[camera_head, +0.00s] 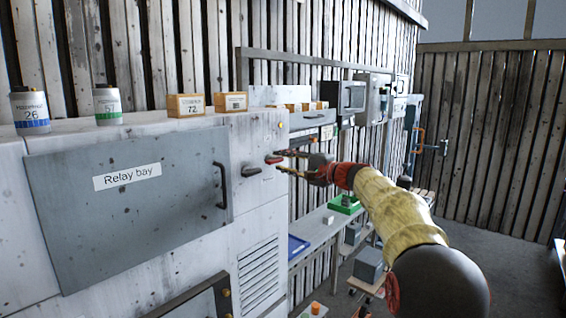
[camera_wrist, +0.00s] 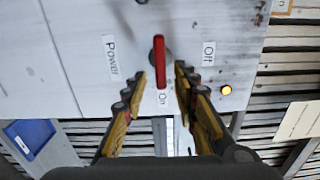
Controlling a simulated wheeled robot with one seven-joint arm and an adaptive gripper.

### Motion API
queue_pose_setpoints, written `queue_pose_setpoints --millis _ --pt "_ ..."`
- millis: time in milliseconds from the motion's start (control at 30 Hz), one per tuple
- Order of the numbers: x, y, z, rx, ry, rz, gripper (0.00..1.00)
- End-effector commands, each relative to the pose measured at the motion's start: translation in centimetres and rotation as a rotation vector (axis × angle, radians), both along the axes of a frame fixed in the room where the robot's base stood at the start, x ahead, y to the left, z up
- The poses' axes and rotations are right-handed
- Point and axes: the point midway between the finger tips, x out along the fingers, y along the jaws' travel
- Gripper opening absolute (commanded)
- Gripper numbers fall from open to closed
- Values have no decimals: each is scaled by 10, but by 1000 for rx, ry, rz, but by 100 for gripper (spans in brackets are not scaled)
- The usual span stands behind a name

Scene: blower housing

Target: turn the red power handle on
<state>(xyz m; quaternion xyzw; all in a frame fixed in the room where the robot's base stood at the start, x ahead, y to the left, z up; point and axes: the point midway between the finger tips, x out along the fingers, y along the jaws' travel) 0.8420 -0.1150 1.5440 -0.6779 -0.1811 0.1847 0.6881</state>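The red power handle (camera_wrist: 160,62) sits on a round grey base on the pale cabinet front, with its long end pointing toward the "On" label (camera_wrist: 163,98). The "Off" label (camera_wrist: 209,53) is to its right and the "Power" label (camera_wrist: 111,57) to its left in the wrist view. In the head view the handle (camera_head: 273,160) is small and close to the fingertips. My gripper (camera_wrist: 162,76) is open, its fingers on either side of the handle, with visible gaps on both sides. It also shows in the head view (camera_head: 281,162).
An amber lamp (camera_wrist: 226,90) glows near the handle. The "Relay bay" door (camera_head: 130,205) is shut. A workbench (camera_head: 325,222) with a blue tray (camera_head: 298,246) stands beyond the cabinet.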

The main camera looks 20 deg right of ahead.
Motion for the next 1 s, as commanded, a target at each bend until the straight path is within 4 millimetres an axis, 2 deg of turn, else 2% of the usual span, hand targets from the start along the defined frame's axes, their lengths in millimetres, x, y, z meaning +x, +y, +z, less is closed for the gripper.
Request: queue_pose_setpoints --millis 400,533,700,1000 --pt "-67 -40 1 0 -1 -4 29" --pt "-84 -50 0 0 0 -3 29" --pt "-96 -56 0 1 1 -1 29" --pt "-99 -58 0 0 0 0 29"
